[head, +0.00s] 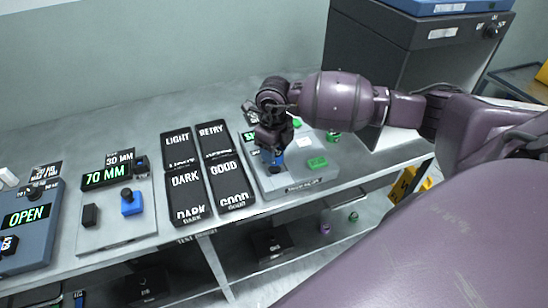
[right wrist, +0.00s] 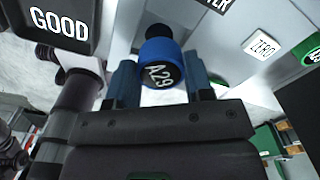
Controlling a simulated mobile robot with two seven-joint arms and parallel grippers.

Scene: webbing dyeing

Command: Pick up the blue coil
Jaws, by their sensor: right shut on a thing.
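The blue coil (right wrist: 160,62) sits between the two fingers of my right gripper (right wrist: 155,85) in the right wrist view. Its dark end face reads A29, and a black round part shows just beyond it. In the head view my right gripper (head: 270,155) is low over the grey tester panel (head: 300,183), pointing down, with a patch of blue at its fingertips. It is shut on the coil. I cannot tell whether the coil still touches the panel. My left gripper is not in view.
Black trays labelled LIGHT (head: 178,143), RETRY (head: 212,136), DARK (head: 187,192) and GOOD (head: 230,182) lie left of the panel. A green button (head: 318,162) is to the right. A 70 MM device (head: 115,215) stands further left. A large dark cabinet (head: 370,50) stands behind.

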